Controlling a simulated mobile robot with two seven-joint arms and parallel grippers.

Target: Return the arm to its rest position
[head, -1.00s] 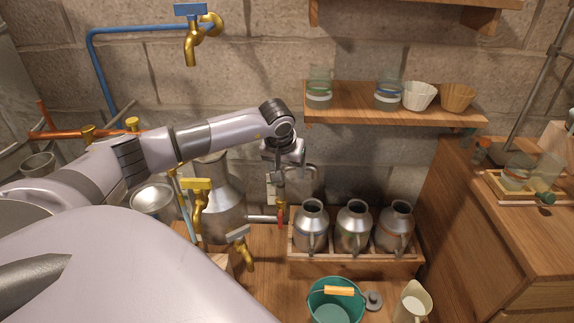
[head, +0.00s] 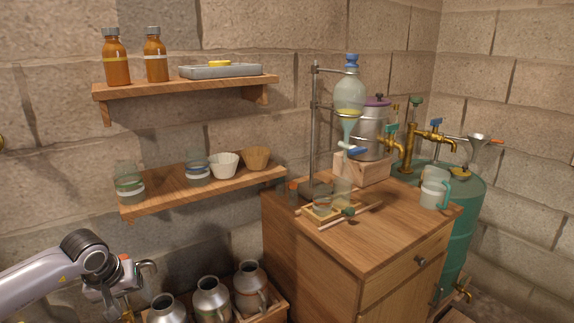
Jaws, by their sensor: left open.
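My left arm comes in from the lower left, and its gripper (head: 126,304) hangs downward near the bottom edge of the head view. It is open, and nothing shows held between its fingers. The lower part of the fingers is cut off or hard to make out. The gripper is just left of several metal cans (head: 212,298) in a wooden crate (head: 279,309), below the lower wall shelf. My right gripper is not in view.
The lower shelf (head: 205,188) holds glass jars and two fluted cups. The upper shelf (head: 185,86) holds brown bottles and a tray. A wooden cabinet (head: 385,240) with glassware on a stand is to the right, beside a green drum (head: 462,225). Open air lies before the shelves.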

